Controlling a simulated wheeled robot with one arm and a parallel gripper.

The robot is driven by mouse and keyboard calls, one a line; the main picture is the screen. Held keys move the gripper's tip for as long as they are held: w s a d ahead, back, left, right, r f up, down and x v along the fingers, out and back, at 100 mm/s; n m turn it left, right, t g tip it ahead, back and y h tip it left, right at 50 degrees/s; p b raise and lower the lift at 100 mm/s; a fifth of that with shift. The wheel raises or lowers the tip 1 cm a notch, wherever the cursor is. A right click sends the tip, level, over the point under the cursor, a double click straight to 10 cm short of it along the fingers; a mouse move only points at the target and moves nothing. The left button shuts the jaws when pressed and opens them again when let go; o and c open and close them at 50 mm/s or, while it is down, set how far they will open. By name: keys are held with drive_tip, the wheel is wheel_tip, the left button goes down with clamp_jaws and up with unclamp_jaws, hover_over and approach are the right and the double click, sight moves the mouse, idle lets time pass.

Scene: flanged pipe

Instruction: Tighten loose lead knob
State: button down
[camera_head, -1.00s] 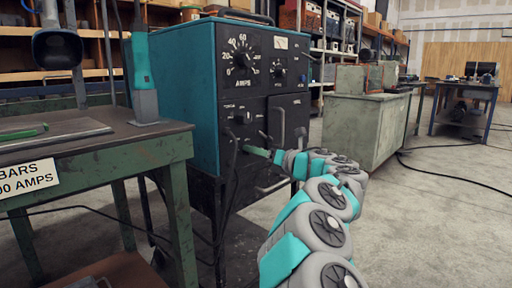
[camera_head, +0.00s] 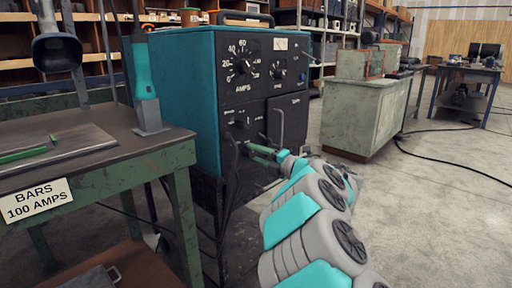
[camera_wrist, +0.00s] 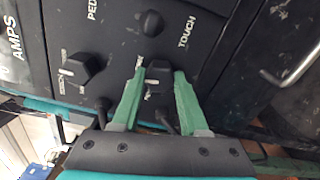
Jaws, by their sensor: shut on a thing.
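The welding machine (camera_head: 172,95) has a teal side and a black front panel with dials. In the wrist view, a black knob (camera_wrist: 158,76) sits on that panel below the word TOUCH. My gripper (camera_wrist: 160,74) has its two green fingers shut on this knob, one on each side. In the head view, my gripper (camera_head: 257,151) reaches the lower front panel from the right; the knob is too small to make out there. A dark cable (camera_wrist: 168,122) shows just under the held knob, partly hidden by a finger. Whether the knob is loose cannot be seen.
Another black knob (camera_wrist: 81,68) is to the left of the gripper in the wrist view. A metal handle (camera_head: 282,125) sticks out right of the gripper. A green workbench (camera_head: 180,155) stands at left, a grey cabinet (camera_head: 355,122) at right. The floor at right is mostly clear.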

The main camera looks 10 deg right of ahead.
drive_tip(key=shift+m+p, duration=0.65)
drive_tip(key=shift+m, duration=0.15)
drive_tip(key=shift+c, duration=2.2)
unclamp_jaws()
drive_tip(key=shift+s+d, duration=0.1)
drive_tip(key=v, duration=0.7)
drive_tip(key=shift+s, duration=0.25)
drive_tip(key=shift+d, duration=0.15)
